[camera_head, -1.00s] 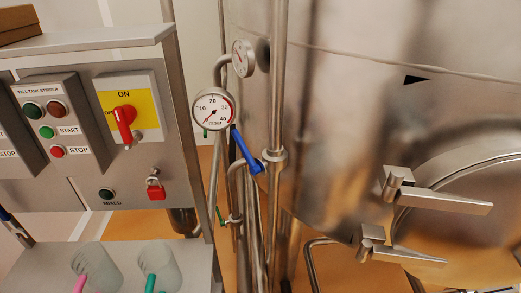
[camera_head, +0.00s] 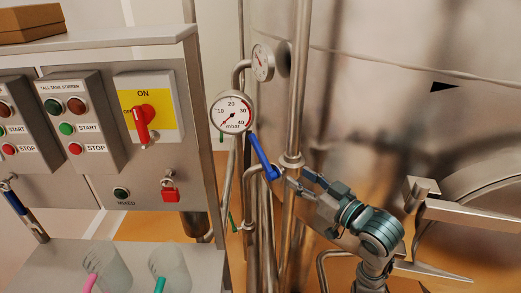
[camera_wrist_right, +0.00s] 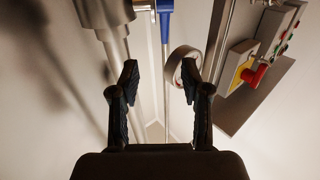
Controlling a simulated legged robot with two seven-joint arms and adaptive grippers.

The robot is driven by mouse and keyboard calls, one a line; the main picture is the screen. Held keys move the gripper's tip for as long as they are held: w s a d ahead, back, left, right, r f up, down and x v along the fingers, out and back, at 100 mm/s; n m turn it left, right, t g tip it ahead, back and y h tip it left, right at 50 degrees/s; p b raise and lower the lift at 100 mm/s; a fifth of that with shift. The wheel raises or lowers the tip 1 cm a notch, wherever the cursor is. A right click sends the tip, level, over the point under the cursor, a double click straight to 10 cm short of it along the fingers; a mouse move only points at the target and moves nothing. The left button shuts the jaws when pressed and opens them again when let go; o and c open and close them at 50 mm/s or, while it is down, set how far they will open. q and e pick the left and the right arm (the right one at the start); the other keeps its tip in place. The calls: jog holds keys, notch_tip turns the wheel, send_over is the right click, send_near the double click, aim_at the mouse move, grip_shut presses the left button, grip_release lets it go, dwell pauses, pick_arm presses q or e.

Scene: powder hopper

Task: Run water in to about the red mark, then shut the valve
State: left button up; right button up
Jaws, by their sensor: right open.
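The valve's blue lever (camera_head: 262,157) slants down to the right, just below the front dial gauge. That gauge (camera_head: 233,112) is marked in mbar and has red on the right of its scale. Its needle appears to point low on the left; the exact reading is too small to tell. My right gripper (camera_head: 302,182) is just right of the lever's lower end, by the vertical pipe. In the right wrist view, its jaws (camera_wrist_right: 160,84) are open and empty, with the blue lever (camera_wrist_right: 165,6) beyond them at the top. My left gripper is out of view.
A vertical steel pipe (camera_head: 299,90) stands close beside the lever. The large steel tank (camera_head: 380,120) with clamp handles (camera_head: 465,216) fills the right. A control panel (camera_head: 165,165) stands at left, above a shelf with two cups (camera_head: 172,266). A second gauge (camera_head: 262,62) sits behind.

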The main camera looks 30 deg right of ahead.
aim_at(264, 155)
jog(key=w+p, duration=0.1)
jog(key=w, duration=0.4)
jog(key=w+a+p, duration=0.1)
jog(key=w, duration=0.4)
jog(key=w+a+p, duration=0.1)
jog(key=w, duration=0.4)
jog(key=shift+w, duration=0.35)
jog(key=shift+w+a, duration=0.3)
jog(key=shift+w, duration=0.15)
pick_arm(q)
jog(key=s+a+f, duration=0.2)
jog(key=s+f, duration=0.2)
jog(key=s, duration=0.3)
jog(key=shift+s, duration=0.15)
pick_arm(e)
jog(key=shift+a, duration=0.1)
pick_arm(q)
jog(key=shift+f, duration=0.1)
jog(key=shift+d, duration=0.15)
pick_arm(e)
grip_shut()
